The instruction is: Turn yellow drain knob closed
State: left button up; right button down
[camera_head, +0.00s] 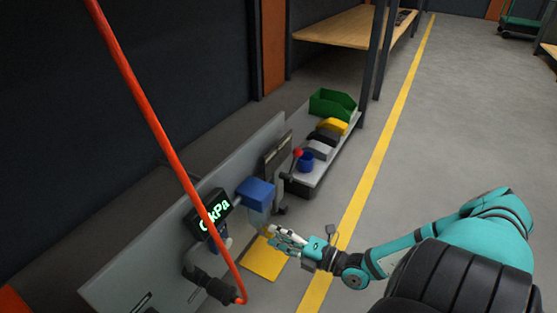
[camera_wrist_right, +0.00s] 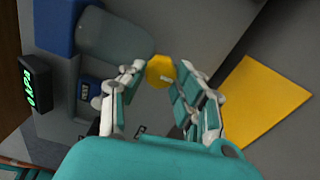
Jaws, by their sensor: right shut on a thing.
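The yellow drain knob (camera_wrist_right: 160,71) shows in the right wrist view at the bottom end of a greyish translucent bowl (camera_wrist_right: 112,36). My right gripper (camera_wrist_right: 161,76) has its fingertips on both sides of the knob and is shut on it. In the head view my right gripper (camera_head: 274,235) reaches in from the right, below the blue housing (camera_head: 256,193) on the grey panel. The knob is small there and mostly hidden by the fingers. I cannot tell how far the knob is turned. My left gripper is not in view.
A lit pressure display (camera_head: 214,214) reads kPa, its digit partly covered by a red hose (camera_head: 160,123). A red-tipped lever (camera_head: 298,153) stands behind the blue housing. A yellow plate (camera_head: 262,262) lies below my gripper. A shelf with bins (camera_head: 333,103) stands farther back.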

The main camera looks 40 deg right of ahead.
jog(key=c, duration=0.9)
grip_release()
jog(key=shift+c, duration=0.2)
jog(key=shift+s, duration=0.1)
jog(key=v, duration=1.1)
jog(key=shift+s+d, duration=0.2)
jog(key=shift+s, duration=0.15)
